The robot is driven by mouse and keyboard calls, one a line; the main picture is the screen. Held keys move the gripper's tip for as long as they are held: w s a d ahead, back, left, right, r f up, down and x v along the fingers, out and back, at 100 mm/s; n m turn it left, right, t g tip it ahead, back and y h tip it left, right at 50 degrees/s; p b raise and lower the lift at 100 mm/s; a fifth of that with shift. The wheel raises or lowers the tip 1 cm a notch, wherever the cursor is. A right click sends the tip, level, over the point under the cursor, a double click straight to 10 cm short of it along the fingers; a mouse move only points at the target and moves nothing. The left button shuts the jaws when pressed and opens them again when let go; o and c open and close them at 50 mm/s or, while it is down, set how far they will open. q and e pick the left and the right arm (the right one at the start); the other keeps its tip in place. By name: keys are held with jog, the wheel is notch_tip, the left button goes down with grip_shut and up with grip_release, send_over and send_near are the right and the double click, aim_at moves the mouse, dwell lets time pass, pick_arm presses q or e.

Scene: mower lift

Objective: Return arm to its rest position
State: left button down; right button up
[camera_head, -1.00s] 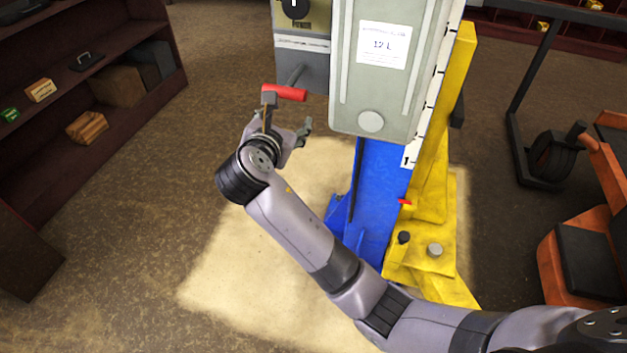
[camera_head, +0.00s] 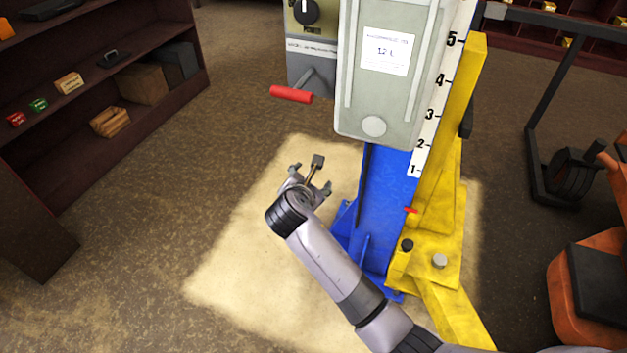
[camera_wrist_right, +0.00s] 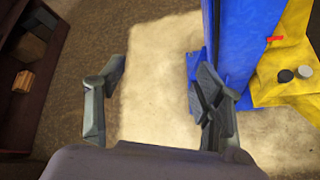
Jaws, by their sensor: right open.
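My right gripper (camera_head: 308,180) is open and empty in the head view. It hangs over the pale floor patch, below and apart from the red handle (camera_head: 291,95). My right arm (camera_head: 325,262) reaches up to it from the lower right. In the right wrist view the two fingers (camera_wrist_right: 160,100) stand wide apart with only floor between them. The blue lift column (camera_head: 380,210) is just right of the gripper; in the wrist view the blue column (camera_wrist_right: 245,40) is close beyond the right finger. My left gripper is in neither view.
The grey lift box (camera_head: 374,126) with a "12 L" label and the yellow frame (camera_head: 440,200) stand right of the arm. A dark shelf (camera_head: 100,150) with small boxes is at left. An orange machine (camera_head: 590,310) is at right. Floor between shelf and lift is clear.

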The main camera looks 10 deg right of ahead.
jog(key=shift+f, duration=0.1)
dwell(0.4)
jog(key=s+d+f+m+g+y, duration=0.1)
jog(key=s+f+m+g, duration=0.15)
jog(key=s+f, duration=0.6)
jog(key=s+d+f+m+g+y, duration=0.1)
jog(key=s+d+f+m, duration=0.2)
jog(key=f, duration=1.1)
jog(key=s+f+m+g+y, duration=0.1)
jog(key=s+f+m+g, duration=0.15)
jog(key=s+f, duration=0.7)
jog(key=s+d+f+m+g, duration=0.1)
jog(key=s+d+f+m, duration=0.2)
jog(key=s, duration=0.8)
jog(key=s+d+f+m+g+y+p, duration=0.1)
jog(key=s+d+f+m, duration=0.2)
jog(key=s+f+m, duration=0.3)
jog(key=s+d+f+m+g, duration=0.2)
jog(key=s+f+m, duration=0.3)
jog(key=s, duration=1.1)
notch_tip(320, 180, down, 3)
jog(key=shift+s+d+f+m, duration=0.2)
jog(key=shift+d+m, duration=0.1)
jog(key=shift+d, duration=0.4)
